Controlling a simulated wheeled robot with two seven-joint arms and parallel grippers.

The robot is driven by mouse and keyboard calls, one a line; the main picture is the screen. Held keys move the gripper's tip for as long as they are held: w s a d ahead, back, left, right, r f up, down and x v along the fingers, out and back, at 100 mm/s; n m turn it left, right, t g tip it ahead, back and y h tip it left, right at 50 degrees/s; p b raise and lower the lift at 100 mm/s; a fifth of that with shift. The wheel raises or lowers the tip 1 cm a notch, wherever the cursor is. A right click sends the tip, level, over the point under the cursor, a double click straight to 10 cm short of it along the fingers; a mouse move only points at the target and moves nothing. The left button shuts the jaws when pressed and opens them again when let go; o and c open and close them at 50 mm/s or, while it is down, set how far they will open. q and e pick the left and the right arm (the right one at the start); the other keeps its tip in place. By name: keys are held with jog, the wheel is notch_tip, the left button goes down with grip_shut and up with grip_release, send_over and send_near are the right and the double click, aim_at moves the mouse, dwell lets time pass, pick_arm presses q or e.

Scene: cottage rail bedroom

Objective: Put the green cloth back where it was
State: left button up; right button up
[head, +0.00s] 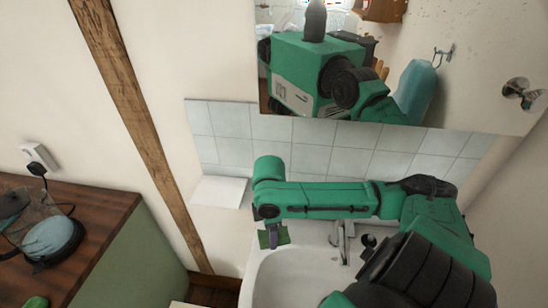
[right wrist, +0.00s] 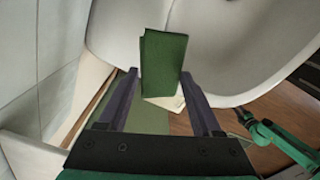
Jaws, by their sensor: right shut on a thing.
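The green cloth (right wrist: 163,65) is a folded, upright dark green piece between the fingertips of my right gripper (right wrist: 162,78). In the head view, the cloth (head: 283,236) shows at the end of my right gripper (head: 272,236), over the back left rim of the white sink (head: 262,270). The gripper is shut on the cloth. The gripper hides part of it in the head view. A green arm of mine with a dark end, likely my left gripper (right wrist: 243,114), shows small at the right of the right wrist view. Its jaws are too small to read.
A metal tap (head: 343,243) stands at the sink's back, close to my right arm. A white ledge (head: 218,191) juts from the tiled wall (head: 235,152) below the mirror (head: 470,60). At left, a wooden tabletop (head: 95,205) carries a blue-grey rounded thing (head: 52,238).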

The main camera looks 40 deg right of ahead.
jog(key=w+d+p, duration=0.1)
jog(key=w+d, duration=0.3)
notch_tip(320, 180, down, 7)
jog(key=shift+s+d+r+p, duration=0.1)
jog(key=shift+d+p, duration=0.05)
jog(key=shift+p, duration=0.6)
pick_arm(q)
jog(key=r, duration=0.2)
jog(key=shift+w+d+r, duration=0.1)
jog(key=shift+d+r, duration=0.2)
jog(key=shift+d, duration=0.05)
pick_arm(e)
jog(key=o, duration=1.2)
pick_arm(q)
jog(key=shift+f+b, duration=0.3)
jog(key=shift+b, duration=0.1)
pick_arm(e)
notch_tip(320, 180, up, 12)
